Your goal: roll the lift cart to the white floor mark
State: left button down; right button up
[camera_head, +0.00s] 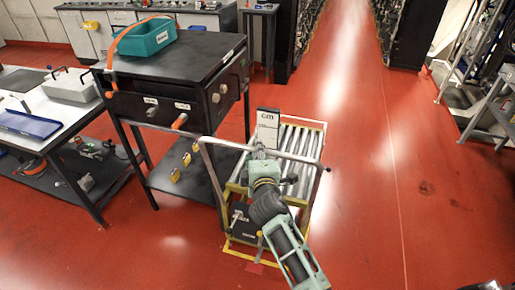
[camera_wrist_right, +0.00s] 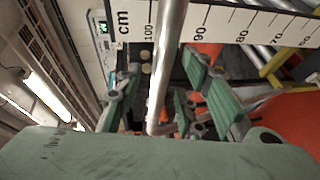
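The lift cart (camera_head: 318,150), with a roller top, yellow trim and a bent metal handle, stands on the red floor right of the black workbench. My right gripper (camera_head: 262,153) is at the handle's crossbar, beside the upright "cm" scale plate (camera_head: 267,127). In the right wrist view the handle bar (camera_wrist_right: 166,65) runs between the green fingers of my right gripper (camera_wrist_right: 160,90). The fingers stand apart, with gaps visible beside the bar. My left gripper is not in view. I cannot make out a white floor mark.
The black workbench (camera_head: 180,62) with a teal bin (camera_head: 146,37) stands close to the cart's left. A white-topped table (camera_head: 65,118) is further left. A metal stand (camera_head: 490,105) is at the right. The red aisle behind and right of the cart is clear.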

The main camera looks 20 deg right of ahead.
jog(key=shift+x, duration=1)
grip_shut()
